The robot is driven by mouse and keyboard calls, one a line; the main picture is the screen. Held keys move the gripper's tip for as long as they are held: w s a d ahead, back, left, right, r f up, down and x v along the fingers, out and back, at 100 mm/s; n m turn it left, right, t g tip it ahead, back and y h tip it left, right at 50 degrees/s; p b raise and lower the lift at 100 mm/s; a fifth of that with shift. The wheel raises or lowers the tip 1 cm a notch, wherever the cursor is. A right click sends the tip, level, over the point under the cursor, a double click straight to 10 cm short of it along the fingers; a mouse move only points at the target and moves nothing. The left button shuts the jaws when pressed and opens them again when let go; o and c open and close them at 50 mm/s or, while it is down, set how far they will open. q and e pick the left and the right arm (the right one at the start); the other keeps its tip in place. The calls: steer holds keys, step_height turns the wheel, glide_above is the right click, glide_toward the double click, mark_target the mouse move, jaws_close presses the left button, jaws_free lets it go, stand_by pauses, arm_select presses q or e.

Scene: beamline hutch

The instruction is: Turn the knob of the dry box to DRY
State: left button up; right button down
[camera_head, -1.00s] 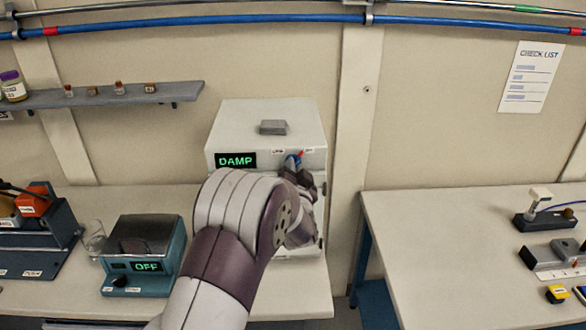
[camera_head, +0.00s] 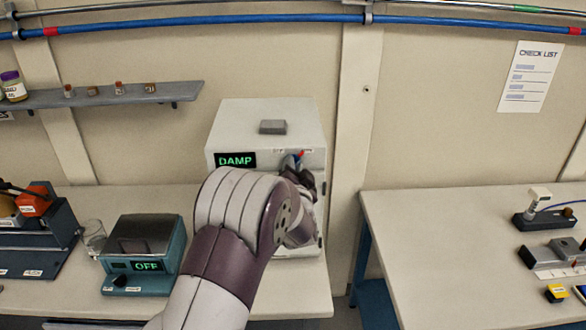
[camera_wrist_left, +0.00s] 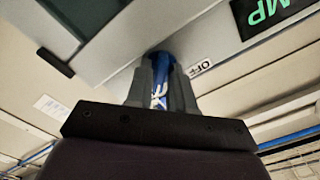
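The dry box (camera_head: 262,122) is a white cabinet on the left bench against the wall. Its green display (camera_head: 236,160) reads DAMP. The knob, blue with a red mark, shows in part at the upper right of the front panel, and its blue body (camera_wrist_left: 160,64) shows in the left wrist view beside a label reading OFF. My left gripper (camera_head: 298,168) is at the knob, and its two fingers (camera_wrist_left: 162,88) stand on either side of it and appear closed on it. My forearm and wrist hide much of the box front. My right gripper is not in view.
A teal device (camera_head: 143,250) with a display reading OFF stands left of my arm, next to a glass beaker (camera_head: 94,238). A shelf (camera_head: 110,96) with small jars is on the wall. The right bench (camera_head: 430,240) is mostly clear on its left part.

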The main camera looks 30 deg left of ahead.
arm_select(q)
steer(key=b+v, duration=0.3)
steer(key=v, duration=0.9)
steer(key=shift+s+d, duration=0.25)
steer(key=shift+s, duration=0.05)
steer(key=shift+f, duration=0.1)
